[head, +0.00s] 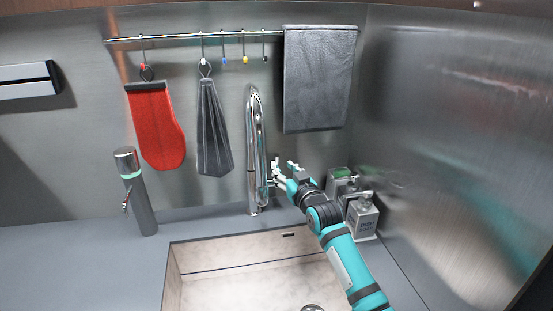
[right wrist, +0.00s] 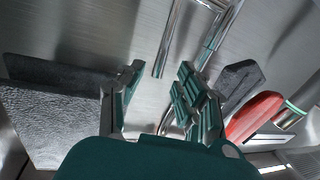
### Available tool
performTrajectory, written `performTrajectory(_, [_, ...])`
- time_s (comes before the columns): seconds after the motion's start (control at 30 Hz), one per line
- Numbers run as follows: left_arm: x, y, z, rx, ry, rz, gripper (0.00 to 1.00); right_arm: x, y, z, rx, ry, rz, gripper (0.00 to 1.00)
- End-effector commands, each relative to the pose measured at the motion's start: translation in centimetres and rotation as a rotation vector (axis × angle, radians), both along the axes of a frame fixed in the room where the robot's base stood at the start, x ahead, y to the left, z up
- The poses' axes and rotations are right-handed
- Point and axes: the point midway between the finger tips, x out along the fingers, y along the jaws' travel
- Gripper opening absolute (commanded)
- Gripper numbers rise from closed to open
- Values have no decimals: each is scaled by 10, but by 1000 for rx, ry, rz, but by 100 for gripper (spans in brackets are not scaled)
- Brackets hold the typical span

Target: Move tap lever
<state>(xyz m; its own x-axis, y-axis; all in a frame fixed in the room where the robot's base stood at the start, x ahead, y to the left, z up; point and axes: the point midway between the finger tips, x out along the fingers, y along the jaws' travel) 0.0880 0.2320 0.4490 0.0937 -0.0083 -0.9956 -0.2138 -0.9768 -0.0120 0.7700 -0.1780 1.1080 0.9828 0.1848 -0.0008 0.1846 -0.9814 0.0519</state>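A tall chrome tap (head: 256,150) stands behind the sink, against the back wall. Its lever is on the right side near the base; it is small and partly hidden by my right gripper (head: 280,173). The gripper is just right of the tap with its fingers pointing at it. In the right wrist view the two fingers (right wrist: 162,98) are spread apart. Chrome parts of the tap (right wrist: 168,55) show between and beyond them, and I cannot tell whether a finger touches the lever. My left gripper is out of view.
The sink (head: 250,285) lies in front of the tap. A metal cylinder with a teal ring (head: 137,195) stands left. Soap dispensers (head: 361,218) stand close to the right of my arm. A red mitt (head: 156,125), grey cloth (head: 209,130) and grey towel (head: 318,80) hang above.

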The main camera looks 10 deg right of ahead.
Motion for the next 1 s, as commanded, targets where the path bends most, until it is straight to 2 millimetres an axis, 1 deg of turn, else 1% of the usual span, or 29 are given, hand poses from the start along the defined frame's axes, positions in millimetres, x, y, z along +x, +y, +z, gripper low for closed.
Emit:
performTrajectory(0.03, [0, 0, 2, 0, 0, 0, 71, 9, 2, 2, 0, 1, 0, 35])
performTrajectory(0.2, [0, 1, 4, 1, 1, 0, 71, 33, 7, 2, 1, 0, 0, 35])
performTrajectory(0.4, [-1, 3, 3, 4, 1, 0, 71, 51, 10, 0, 1, 0, 2, 35])
performTrajectory(0.6, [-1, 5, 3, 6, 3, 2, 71, 58, 11, 0, 0, 0, 0, 35])
performTrajectory(0.87, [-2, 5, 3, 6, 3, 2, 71, 58, 11, 0, 0, 0, 0, 35])
performTrajectory(1.0, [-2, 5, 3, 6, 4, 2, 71, 58, 11, 0, 0, 0, 0, 18])
